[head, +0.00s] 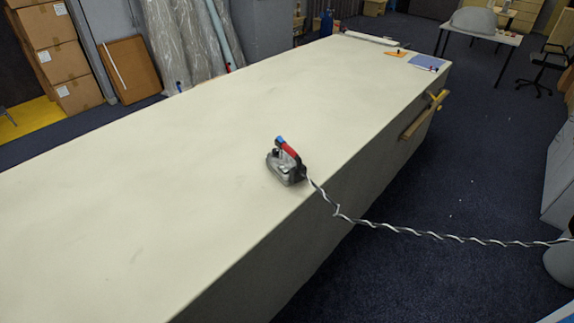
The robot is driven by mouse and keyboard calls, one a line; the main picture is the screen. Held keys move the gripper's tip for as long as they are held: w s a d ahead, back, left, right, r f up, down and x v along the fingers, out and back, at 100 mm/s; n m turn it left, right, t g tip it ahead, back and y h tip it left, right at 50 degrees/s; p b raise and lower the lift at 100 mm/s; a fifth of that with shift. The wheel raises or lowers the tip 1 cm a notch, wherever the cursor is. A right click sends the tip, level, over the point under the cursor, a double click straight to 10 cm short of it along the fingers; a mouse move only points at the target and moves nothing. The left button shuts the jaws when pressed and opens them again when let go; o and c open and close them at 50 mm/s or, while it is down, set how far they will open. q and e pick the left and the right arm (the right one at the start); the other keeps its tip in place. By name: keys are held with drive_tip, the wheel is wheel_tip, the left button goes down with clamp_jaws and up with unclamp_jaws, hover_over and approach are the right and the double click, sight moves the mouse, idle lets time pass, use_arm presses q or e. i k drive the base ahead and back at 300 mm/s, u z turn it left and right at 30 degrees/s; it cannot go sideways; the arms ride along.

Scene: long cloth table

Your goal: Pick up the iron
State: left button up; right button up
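The iron (285,167) stands on the long cream cloth table (190,150), near the table's right edge in the head view. It has a grey metal body and a red handle with a blue part at its far end. A black and white twisted cord (400,229) runs from its rear over the table edge and off to the right. Neither of my grippers shows in this view, and nothing is touching the iron's handle.
The cloth around the iron is clear. Papers and small tools (400,55) lie at the table's far end. A wooden bar (425,115) is on the table's right side. Stacked boxes (58,55) stand at left. Dark floor (420,180) lies open to the right.

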sight(288, 167)
drive_tip(key=z, duration=0.5)
drive_tip(key=k, duration=0.6)
drive_tip(key=z, duration=0.45)
drive_tip(key=i, duration=1.05)
drive_tip(key=u, duration=1.4)
drive_tip(key=i, duration=0.9)
drive_tip(key=u, duration=1)
